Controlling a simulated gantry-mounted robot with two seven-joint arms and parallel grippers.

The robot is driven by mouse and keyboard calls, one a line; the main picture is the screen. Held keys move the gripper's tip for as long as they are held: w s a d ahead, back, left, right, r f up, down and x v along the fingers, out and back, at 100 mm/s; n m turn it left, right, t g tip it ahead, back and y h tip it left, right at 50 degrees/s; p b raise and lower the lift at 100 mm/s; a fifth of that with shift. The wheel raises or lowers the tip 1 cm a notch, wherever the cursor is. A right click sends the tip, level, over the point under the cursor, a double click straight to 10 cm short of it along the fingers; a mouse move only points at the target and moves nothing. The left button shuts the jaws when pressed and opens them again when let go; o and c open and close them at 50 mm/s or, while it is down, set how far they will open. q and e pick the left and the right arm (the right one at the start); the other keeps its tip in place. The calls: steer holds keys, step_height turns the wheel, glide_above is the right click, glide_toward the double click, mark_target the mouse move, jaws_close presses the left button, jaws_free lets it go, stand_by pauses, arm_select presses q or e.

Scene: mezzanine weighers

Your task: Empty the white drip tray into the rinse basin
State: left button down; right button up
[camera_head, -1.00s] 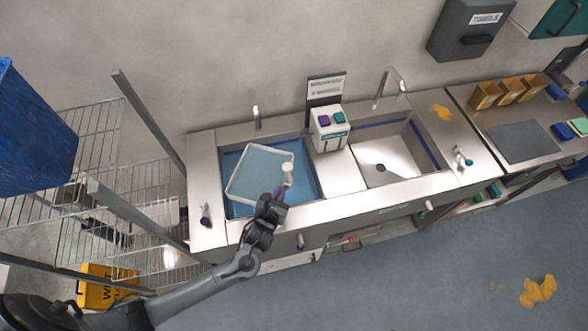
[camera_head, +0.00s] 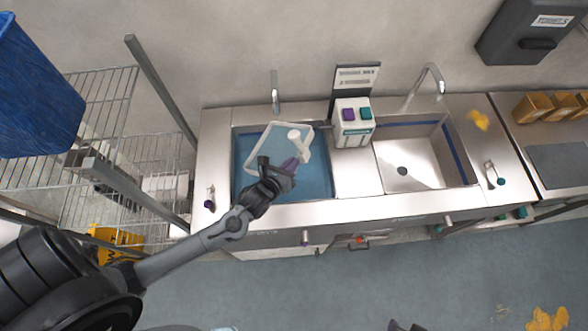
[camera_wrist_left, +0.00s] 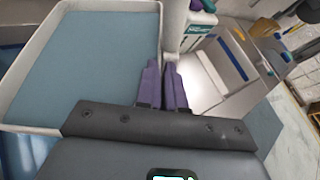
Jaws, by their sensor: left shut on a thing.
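The white drip tray (camera_head: 259,146) hangs over the left basin (camera_head: 318,180), which has a blue inside. It looks tilted in the head view. My left gripper (camera_head: 291,163) is at the tray's right side, its purple fingers shut on the white post (camera_head: 293,134) there. In the left wrist view the tray rim (camera_wrist_left: 28,48) lies left of the shut fingers (camera_wrist_left: 163,85). The tray's inside looks flat grey-blue; I cannot tell whether it is liquid. The right basin (camera_head: 425,172) is bare steel with a blue stripe. A dark, purple-tipped part of my right gripper (camera_head: 396,325) barely shows at the bottom edge.
A white dispenser (camera_head: 352,130) with purple and teal buttons stands between the basins, with a sign behind it. Taps (camera_head: 274,92) (camera_head: 436,78) rise behind both basins. A wire rack (camera_head: 105,100) with a blue bin (camera_head: 35,95) stands at the left.

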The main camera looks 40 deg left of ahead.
arm_select(q)
steer(key=a+n+h+b, duration=0.1)
steer(key=a+n+t+h+b, duration=0.1)
steer(key=n+b, duration=0.1)
steer(key=shift+s+a+b, duration=0.3)
steer(key=shift+s, duration=0.05)
steer(key=shift+a+r+n, duration=0.15)
steer(key=shift+a+n, duration=0.2)
steer(key=shift+n, duration=0.25)
steer(key=shift+s+a+r+n+t+h, duration=0.1)
steer(key=shift+a+r+n+t+h, duration=0.2)
steer(key=shift+a+r+n+t, duration=0.1)
steer(key=shift+s+a+r+n+h, duration=0.15)
steer(key=shift+a+n+h, duration=0.15)
steer(key=shift+a+n, duration=0.2)
steer(key=shift+a+r+n+t, duration=0.15)
steer(key=shift+a+n+t, duration=0.15)
steer(key=shift+n, duration=0.2)
